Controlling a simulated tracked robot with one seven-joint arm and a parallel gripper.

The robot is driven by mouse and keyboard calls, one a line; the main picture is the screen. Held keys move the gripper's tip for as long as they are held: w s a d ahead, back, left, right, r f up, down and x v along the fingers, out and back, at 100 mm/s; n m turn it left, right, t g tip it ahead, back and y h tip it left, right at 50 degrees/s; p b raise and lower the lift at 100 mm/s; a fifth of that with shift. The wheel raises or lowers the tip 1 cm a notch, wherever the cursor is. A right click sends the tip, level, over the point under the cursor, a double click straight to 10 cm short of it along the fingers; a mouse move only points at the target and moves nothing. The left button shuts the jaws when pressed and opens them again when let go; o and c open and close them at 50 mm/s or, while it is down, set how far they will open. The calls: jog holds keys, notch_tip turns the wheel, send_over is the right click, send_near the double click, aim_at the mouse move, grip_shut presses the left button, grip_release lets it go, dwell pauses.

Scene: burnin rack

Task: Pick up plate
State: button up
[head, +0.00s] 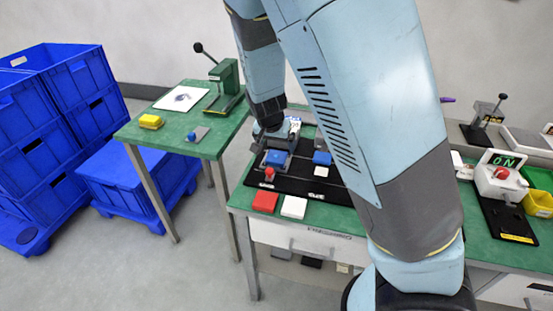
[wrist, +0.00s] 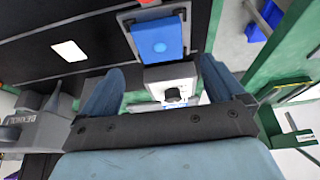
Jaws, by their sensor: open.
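No single item is clearly marked as the plate. Candidates are a flat red square piece (head: 265,201) and a flat white square piece (head: 294,207) at the bench's front left edge. A blue block (head: 275,157) sits in a grey holder on the black board; what appears to be this block (wrist: 158,40) shows ahead of my fingers in the wrist view. A second blue block (head: 322,158) lies to its right. My gripper (wrist: 161,66) is open. A white unit with a black knob (wrist: 173,92) shows between its fingers, apparently below; contact cannot be told.
A red button (head: 269,172) stands at the board's front left. My arm hides the bench middle. An ON unit (head: 497,175) and yellow bins (head: 538,203) stand right. A green side table (head: 182,125) holds a press (head: 227,87). Blue crates (head: 50,130) stand left.

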aim_at(277, 154)
jog(key=shift+x, duration=2.7)
jog(key=shift+s+a, duration=0.1)
jog(key=c, duration=1.2)
jog(key=shift+c, duration=0.2)
jog(key=shift+r, duration=0.6)
jog(key=s+d+r, duration=0.2)
jog(key=s+r, duration=0.9)
jog(key=s, duration=0.2)
jog(key=shift+s+r, duration=0.3)
jog(key=shift+s, duration=0.05)
